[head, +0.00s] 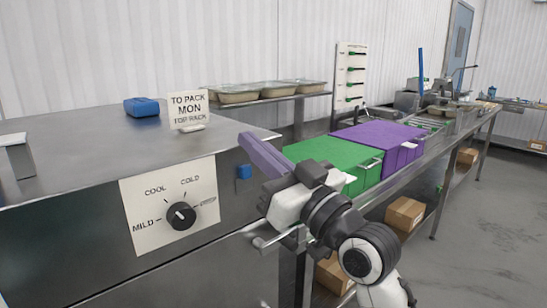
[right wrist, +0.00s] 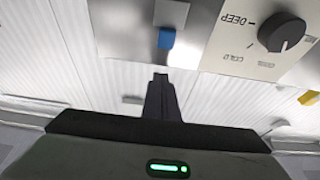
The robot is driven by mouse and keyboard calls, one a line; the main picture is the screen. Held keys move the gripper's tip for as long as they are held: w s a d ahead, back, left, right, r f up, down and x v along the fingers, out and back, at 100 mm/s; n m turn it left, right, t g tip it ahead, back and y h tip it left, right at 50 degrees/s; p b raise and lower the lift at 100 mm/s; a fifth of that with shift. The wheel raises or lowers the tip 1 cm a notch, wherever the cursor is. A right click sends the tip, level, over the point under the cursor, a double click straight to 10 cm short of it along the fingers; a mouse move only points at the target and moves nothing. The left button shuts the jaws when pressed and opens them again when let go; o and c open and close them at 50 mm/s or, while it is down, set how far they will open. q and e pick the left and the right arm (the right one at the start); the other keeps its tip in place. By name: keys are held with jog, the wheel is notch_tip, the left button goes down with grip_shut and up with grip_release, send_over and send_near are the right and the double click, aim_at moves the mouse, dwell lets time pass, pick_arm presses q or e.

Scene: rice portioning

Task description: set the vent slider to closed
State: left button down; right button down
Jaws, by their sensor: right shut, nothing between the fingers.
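The vent slider's blue tab (head: 243,171) sits on the metal front panel, right of the dial plate, in the head view. It also shows at the top of the right wrist view (right wrist: 166,38), beside a pale grey plate. No open or closed mark is readable, so I cannot tell its setting. My right gripper (head: 265,190) is close to the tab, on its right. In the right wrist view its shut, empty dark fingers (right wrist: 160,77) point towards the tab, with an apparent gap between. My left gripper is not in view.
A black dial (head: 181,216) on a white plate (head: 145,238) stands left of the tab. A sign (head: 188,108) and a blue object (head: 142,107) are on top. Green (head: 325,150) and purple (head: 380,136) boxes are on the counter at right. A purple-grey bar (head: 262,153) is near my gripper.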

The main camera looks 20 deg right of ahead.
jog(key=shift+s+d+f, duration=0.1)
jog(key=shift+f, duration=1.85)
notch_tip(320, 180, down, 6)
jog(key=b, duration=0.4)
jog(key=shift+f, duration=0.45)
